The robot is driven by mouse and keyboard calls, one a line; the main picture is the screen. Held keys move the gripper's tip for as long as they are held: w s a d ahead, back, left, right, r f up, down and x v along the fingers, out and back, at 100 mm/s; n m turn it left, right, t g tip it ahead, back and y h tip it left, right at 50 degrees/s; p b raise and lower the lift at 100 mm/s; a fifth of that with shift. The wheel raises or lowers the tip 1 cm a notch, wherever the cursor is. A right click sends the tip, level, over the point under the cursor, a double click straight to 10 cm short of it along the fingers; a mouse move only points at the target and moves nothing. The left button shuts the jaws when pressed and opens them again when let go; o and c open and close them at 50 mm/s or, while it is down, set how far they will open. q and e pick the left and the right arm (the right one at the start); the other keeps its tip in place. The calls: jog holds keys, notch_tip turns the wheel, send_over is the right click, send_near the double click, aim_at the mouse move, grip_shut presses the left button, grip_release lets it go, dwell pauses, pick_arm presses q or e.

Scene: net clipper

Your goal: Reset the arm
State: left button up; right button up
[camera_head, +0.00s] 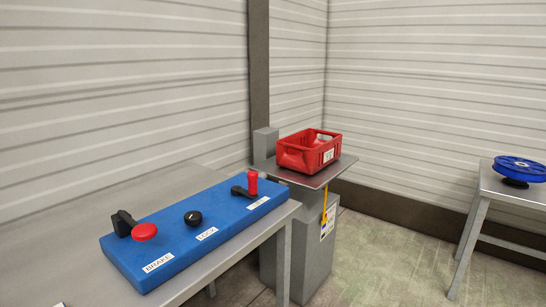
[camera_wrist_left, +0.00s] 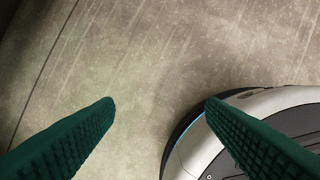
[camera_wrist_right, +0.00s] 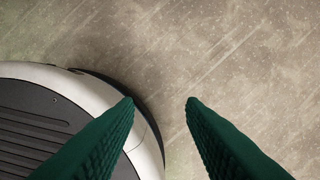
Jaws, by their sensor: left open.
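My left gripper (camera_wrist_left: 160,108) is open and empty in the left wrist view. Its two green ribbed fingers stand wide apart over the bare floor, with my round base at the lower right. My right gripper (camera_wrist_right: 160,102) is open and empty in the right wrist view, its green fingers apart over the floor, with my base at the lower left. Neither gripper shows in the head view, and neither touches anything.
A red crate (camera_head: 309,152) sits on a grey stand (camera_head: 341,171). A blue wheel (camera_head: 520,168) rests on another table (camera_head: 510,190).

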pick_arm(q)
jog(key=s+a+g+p, duration=0.2)
jog(key=s+a+p, duration=0.1)
jog(key=s+p, duration=1.2)
jog(key=s, duration=0.4)
jog(key=shift+p, duration=0.3)
pick_arm(e)
jog(key=s+d+r+g, duration=0.1)
jog(key=s+d, duration=0.2)
jog(key=s, duration=1.2)
jog(key=shift+s, duration=0.35)
